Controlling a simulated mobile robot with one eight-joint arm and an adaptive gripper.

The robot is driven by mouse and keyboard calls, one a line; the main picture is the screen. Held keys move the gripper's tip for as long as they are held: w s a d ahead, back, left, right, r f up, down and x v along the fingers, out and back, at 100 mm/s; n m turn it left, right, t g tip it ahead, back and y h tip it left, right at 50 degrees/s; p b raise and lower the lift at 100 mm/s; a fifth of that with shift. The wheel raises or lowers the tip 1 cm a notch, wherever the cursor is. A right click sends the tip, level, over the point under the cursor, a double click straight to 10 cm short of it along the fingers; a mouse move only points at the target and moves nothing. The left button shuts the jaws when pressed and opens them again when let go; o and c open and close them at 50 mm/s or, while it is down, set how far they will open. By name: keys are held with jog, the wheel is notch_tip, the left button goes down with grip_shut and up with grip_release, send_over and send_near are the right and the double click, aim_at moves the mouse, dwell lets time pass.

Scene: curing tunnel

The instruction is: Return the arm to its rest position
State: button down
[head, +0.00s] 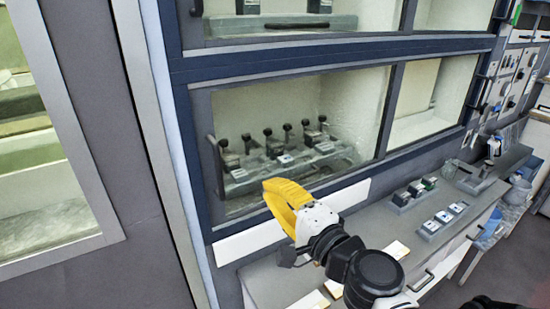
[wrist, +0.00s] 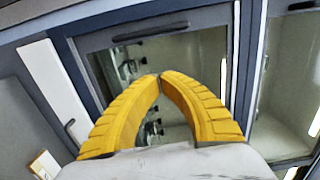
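My gripper (head: 272,186) has yellow ribbed fingers and a white body. In the head view it is raised in front of the lower glazed chamber, above the grey bench. In the wrist view the two fingertips (wrist: 160,77) meet, and nothing shows between them. My arm comes in from the bottom of the head view, bent, with the gripper pointing up and to the left. I cannot tell the exact gap between the fingertips and the chamber front.
The lower chamber holds a grey fixture (head: 240,181) with several dark clamps. The grey bench (head: 262,288) carries two small racks of blocks, a nearer one (head: 430,228) and a farther one (head: 402,197). A tool stand (head: 490,168) is at right. A grey post stands at left.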

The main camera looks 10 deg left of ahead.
jog(key=s+d+f+n+g+h+b, duration=0.2)
jog(key=s+d+f+n+h+b, duration=0.15)
jog(key=d+f, duration=0.35)
jog(key=s+d+f+n+g+h+b, duration=0.25)
jog(key=d+f+n, duration=0.25)
jog(key=f, duration=0.3)
jog(key=s+d+f+n+g+h+b, duration=0.1)
jog(key=s+d+f+h, duration=0.1)
jog(key=d, duration=0.4)
jog(key=s+d+f+g+h+b, duration=0.1)
jog(key=s+d+f+h+b, duration=0.1)
jog(key=d, duration=0.4)
jog(key=shift+s+f+n+h, duration=0.35)
jog(key=shift+s+f+h, duration=0.25)
jog(key=shift+s+f, duration=0.35)
